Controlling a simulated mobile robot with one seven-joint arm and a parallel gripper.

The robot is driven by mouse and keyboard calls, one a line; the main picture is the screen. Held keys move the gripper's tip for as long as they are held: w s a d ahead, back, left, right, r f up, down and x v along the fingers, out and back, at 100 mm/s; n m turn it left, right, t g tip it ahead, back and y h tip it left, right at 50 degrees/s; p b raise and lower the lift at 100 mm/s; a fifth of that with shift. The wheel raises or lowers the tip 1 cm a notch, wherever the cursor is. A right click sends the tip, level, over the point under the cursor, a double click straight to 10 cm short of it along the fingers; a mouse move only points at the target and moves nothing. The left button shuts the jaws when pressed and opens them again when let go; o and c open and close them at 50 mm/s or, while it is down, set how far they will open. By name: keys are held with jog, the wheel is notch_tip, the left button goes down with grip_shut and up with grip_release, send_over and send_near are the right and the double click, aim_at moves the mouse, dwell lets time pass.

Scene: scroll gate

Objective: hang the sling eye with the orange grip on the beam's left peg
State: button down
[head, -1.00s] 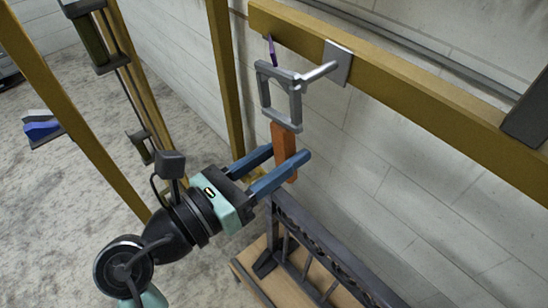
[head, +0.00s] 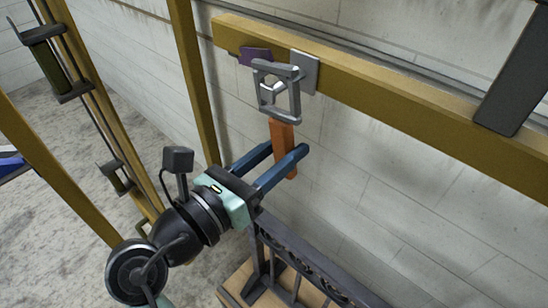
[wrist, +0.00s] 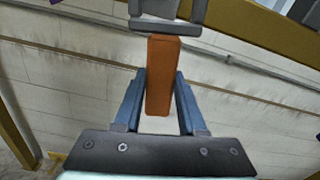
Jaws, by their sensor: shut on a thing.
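The sling eye (head: 296,98) is a grey square ring with an orange grip (head: 283,133) below it. My gripper (head: 286,153) is shut on the orange grip and holds the eye upright at beam height. The wrist view shows the grip (wrist: 161,75) between my blue fingers, with the ring's lower bar (wrist: 165,27) above. The yellow beam (head: 400,105) carries a grey plate (head: 308,72) with the left peg (head: 267,89). The peg's end shows within the ring's opening; I cannot tell whether it passes through or lies behind. The ring partly hides the peg.
A purple tag (head: 256,56) sits on the beam left of the plate. A dark slab (head: 512,85) crosses the beam at the right. A yellow post (head: 194,85) stands left of the eye. A dark rail (head: 310,270) on a wooden base is below.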

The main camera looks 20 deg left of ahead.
jog(key=shift+x, duration=0.85)
jog(key=shift+w+d+f, duration=0.2)
jog(key=shift+w+f, duration=0.1)
jog(key=shift+w, duration=0.15)
jog(key=shift+w+f, duration=0.1)
jog(key=shift+f, duration=0.05)
jog(key=shift+f+p, duration=0.15)
jog(key=shift+p, duration=0.15)
jog(key=shift+c, duration=2)
grip_release()
jog(key=shift+o, duration=0.3)
jog(key=shift+o, duration=0.9)
